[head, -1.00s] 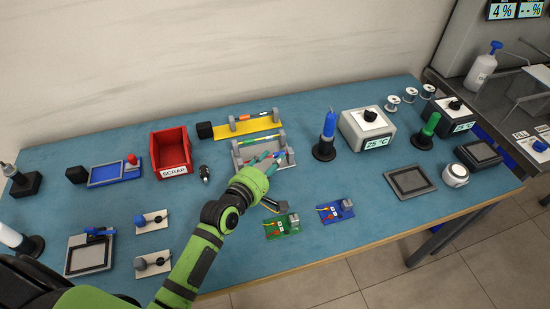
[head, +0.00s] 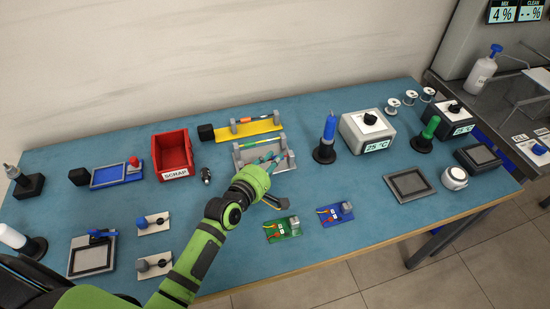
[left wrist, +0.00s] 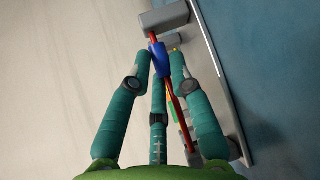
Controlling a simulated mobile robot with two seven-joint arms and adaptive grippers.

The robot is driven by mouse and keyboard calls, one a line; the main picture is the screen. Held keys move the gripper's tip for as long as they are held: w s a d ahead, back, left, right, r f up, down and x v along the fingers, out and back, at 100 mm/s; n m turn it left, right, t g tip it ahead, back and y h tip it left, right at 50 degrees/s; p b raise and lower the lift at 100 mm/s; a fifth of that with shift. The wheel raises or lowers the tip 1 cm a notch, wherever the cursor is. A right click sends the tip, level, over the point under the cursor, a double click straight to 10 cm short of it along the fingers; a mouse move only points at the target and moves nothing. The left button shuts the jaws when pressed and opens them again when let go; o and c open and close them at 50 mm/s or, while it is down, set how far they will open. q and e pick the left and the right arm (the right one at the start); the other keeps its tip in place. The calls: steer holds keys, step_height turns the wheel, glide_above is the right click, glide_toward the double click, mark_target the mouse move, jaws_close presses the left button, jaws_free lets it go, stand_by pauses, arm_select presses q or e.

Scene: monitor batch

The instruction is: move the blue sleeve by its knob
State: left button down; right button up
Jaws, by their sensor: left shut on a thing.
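The blue sleeve (left wrist: 160,58) sits around a thin red rod (left wrist: 177,112) in the left wrist view. The rod spans two grey posts of the grey rack (head: 241,158). My left gripper (left wrist: 164,54) has teal fingers on both sides of the sleeve and is shut on it. The knob cannot be made out between the fingers. In the head view, my left gripper (head: 278,158) reaches over the front rack and hides most of the rod and the sleeve. My right gripper is out of view.
Behind stands a yellow rack (head: 262,127) with another coloured rod. A red scrap bin (head: 172,155) is to the left. A green board (head: 283,229) and a blue board (head: 335,214) lie in front. A blue bottle-like tool (head: 328,137) stands to the right.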

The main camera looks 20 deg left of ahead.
arm_select(q)
steer(key=shift+s+f, duration=0.15)
steer(key=shift+f, duration=0.2)
steer(key=c, duration=1.2)
jaws_free()
steer(key=shift+d, duration=0.1)
steer(key=shift+c, duration=0.2)
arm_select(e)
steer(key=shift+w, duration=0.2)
arm_select(q)
steer(key=shift+r, duration=0.1)
steer(key=v, duration=1)
steer(key=shift+s+r, duration=0.1)
steer(key=shift+s, duration=0.25)
steer(key=shift+s+a+r, duration=0.15)
steer(key=shift+s+a, duration=0.15)
steer(key=shift+s, duration=0.2)
steer(key=shift+r, duration=0.1)
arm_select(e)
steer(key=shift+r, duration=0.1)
